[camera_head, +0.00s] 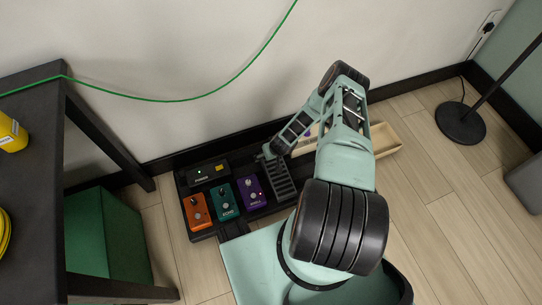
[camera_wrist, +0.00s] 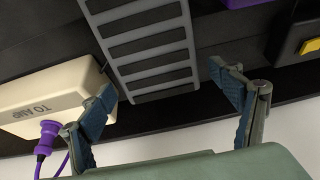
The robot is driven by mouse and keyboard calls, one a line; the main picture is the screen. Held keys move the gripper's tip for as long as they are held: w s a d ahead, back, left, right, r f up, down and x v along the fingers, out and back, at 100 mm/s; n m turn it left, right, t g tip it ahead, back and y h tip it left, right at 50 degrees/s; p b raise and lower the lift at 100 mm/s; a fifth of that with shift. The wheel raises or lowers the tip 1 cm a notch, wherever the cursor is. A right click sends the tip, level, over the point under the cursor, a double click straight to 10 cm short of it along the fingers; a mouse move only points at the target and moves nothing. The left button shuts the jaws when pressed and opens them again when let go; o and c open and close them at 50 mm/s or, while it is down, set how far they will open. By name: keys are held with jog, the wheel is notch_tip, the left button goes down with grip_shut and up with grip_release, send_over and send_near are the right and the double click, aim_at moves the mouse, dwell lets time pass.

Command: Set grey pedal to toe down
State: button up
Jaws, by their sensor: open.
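The grey pedal (camera_head: 281,184) has a treadle with black ribs and sits at the right part of the black pedalboard. In the wrist view the grey pedal (camera_wrist: 150,52) fills the upper middle, with its near end reaching between my fingers. I cannot tell for sure which way its treadle is tilted. My gripper (camera_wrist: 165,84) is open, with one blue-padded finger on either side of that end, and no clear contact shows. In the head view my gripper (camera_head: 268,153) is at the pedal's wall-side end, partly hidden by my arm.
Orange (camera_head: 197,212), teal (camera_head: 224,201) and purple (camera_head: 250,192) pedals stand left of the grey one. A black box with a yellow switch (camera_wrist: 309,46) and a cream "TO AMP" box (camera_wrist: 50,95) with a purple plug flank it. The wall (camera_head: 200,60) is close behind.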

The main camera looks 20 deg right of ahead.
jog(key=shift+f, duration=0.15)
jog(key=c, duration=1.7)
jog(key=shift+b+x, duration=0.9)
jog(key=shift+b, duration=0.15)
jog(key=shift+s+d+f+g+b, duration=0.1)
jog(key=shift+s+f+g+b, duration=0.15)
jog(key=shift+f+g+b, duration=0.35)
jog(key=shift+s+d+f+g+b, duration=0.1)
jog(key=shift+s+f+g+b, duration=0.25)
jog(key=shift+g, duration=0.45)
jog(key=shift+w+a+g+b, duration=0.1)
jog(key=shift+w+g+b, duration=0.25)
jog(key=shift+g, duration=0.65)
jog(key=o, duration=1.7)
jog(key=shift+w, duration=0.15)
